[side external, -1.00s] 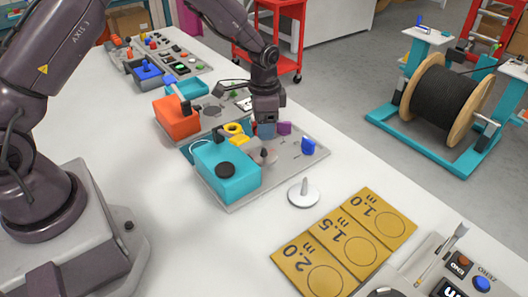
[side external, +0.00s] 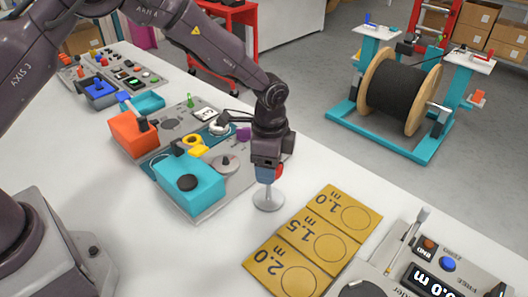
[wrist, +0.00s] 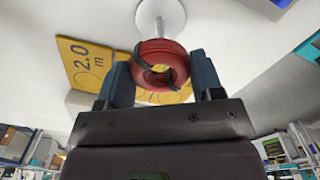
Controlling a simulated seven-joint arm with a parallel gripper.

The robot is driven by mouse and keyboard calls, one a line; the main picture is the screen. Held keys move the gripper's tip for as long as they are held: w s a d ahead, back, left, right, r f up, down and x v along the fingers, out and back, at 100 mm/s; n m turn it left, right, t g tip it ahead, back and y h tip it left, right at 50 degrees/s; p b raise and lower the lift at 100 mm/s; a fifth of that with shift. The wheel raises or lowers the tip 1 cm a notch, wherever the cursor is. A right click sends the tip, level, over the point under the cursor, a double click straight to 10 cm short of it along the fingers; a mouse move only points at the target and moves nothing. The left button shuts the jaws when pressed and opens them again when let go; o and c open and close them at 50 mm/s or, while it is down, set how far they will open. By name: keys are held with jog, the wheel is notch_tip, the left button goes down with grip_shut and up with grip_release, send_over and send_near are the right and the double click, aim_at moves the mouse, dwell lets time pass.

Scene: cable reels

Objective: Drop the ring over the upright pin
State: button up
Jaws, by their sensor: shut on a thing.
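My gripper (side external: 268,174) is shut on a red ring (wrist: 162,66), a coil with dark bands, held between its two blue fingers. In the side view a sliver of the ring (side external: 278,174) shows beside the fingers. The upright pin (side external: 268,192) stands on a round white base on the table, right below my gripper. In the wrist view the pin (wrist: 159,28) and its base show just beyond the ring. The pin's tip is hidden in both views, so I cannot tell if it is inside the ring's hole.
Yellow length cards (side external: 318,240) lie right of the pin. A grey board (side external: 225,190) with a teal box (side external: 190,183) is on the left. A meter device (side external: 430,262) sits at the front right. A large black cable reel (side external: 400,97) stands on the floor behind.

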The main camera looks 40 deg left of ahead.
aim_at(269, 198)
jog(key=shift+f, duration=1.1)
jog(key=shift+f, duration=0.15)
jog(key=shift+f, duration=2.9)
jog(key=o, duration=1.1)
jog(key=shift+r, duration=0.15)
notch_tip(269, 198, up, 8)
jog(key=shift+f, duration=0.1)
